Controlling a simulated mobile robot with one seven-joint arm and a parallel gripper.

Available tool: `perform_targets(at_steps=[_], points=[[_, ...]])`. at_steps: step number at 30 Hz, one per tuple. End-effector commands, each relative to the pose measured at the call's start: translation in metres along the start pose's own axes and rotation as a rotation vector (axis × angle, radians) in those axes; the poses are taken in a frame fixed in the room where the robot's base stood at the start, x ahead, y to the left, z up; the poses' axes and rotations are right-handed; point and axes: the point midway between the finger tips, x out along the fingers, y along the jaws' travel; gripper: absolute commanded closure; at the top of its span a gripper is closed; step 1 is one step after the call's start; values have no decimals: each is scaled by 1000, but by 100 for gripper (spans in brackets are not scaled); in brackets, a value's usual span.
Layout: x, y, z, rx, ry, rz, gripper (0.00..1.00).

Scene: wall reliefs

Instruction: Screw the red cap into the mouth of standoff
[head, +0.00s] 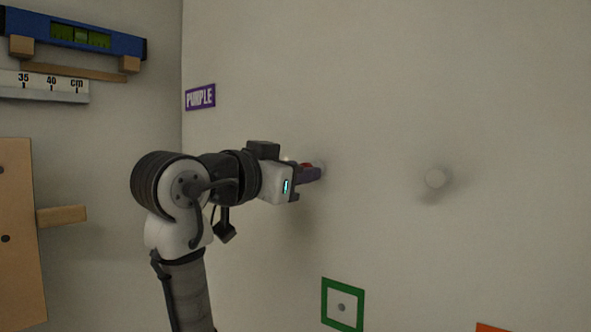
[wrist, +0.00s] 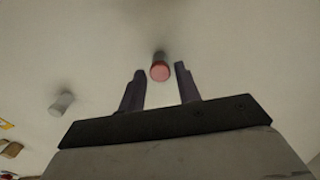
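The red cap (wrist: 160,73) sits at the front end of a pale standoff (wrist: 159,57) that sticks out from the wall. How far the cap is seated in the mouth cannot be told. My gripper (wrist: 160,70) is open, with one dark finger on each side of the cap and a visible gap to both. In the head view my gripper (head: 312,173) is close to the wall, and a bit of the red cap (head: 307,166) shows beside the fingers. The standoff is mostly hidden there.
A second pale standoff (head: 435,178) sticks out to the right and also shows in the wrist view (wrist: 62,103). A purple sign (head: 200,97), a green square frame (head: 342,305), a blue level (head: 75,35) and a ruler (head: 45,86) are on the walls.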

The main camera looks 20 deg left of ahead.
Motion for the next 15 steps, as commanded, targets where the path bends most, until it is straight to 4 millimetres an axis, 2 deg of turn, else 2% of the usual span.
perform_targets(at_steps=[3,11,15], points=[[0,0,-1,-150,1,3,67],[0,0,-1,-317,1,2,67],[0,0,-2,-508,1,3,67]])
